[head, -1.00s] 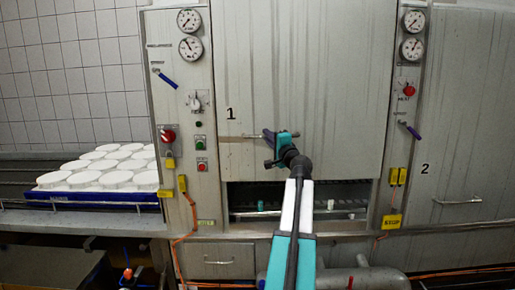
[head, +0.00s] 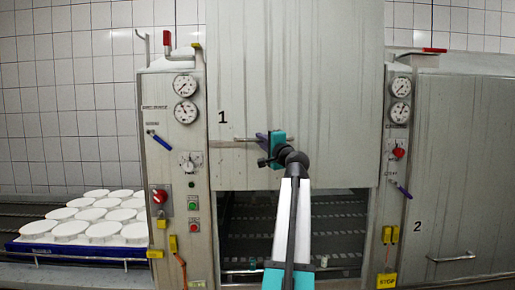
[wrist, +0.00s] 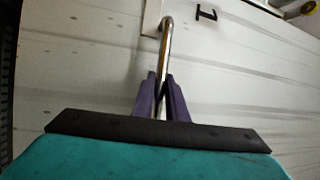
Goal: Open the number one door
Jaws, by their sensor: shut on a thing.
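The number one door (head: 295,80) is a tall grey metal panel in the head view, marked with a black 1. It is partly raised, with a dark opening (head: 255,225) below its lower edge. Its horizontal bar handle (head: 232,141) sits near that lower edge. My gripper (head: 264,143) is at the handle's right part. In the wrist view the purple fingers (wrist: 160,98) are shut around the shiny metal handle (wrist: 166,50), with the door face behind. The right end of the handle is hidden by my gripper in the head view.
Control columns with gauges, knobs and levers flank the door on the left (head: 172,115) and right (head: 397,130). A blue tray (head: 75,252) with several white round moulds (head: 100,215) stands at the left. Door number two (head: 460,160) is closed at the right.

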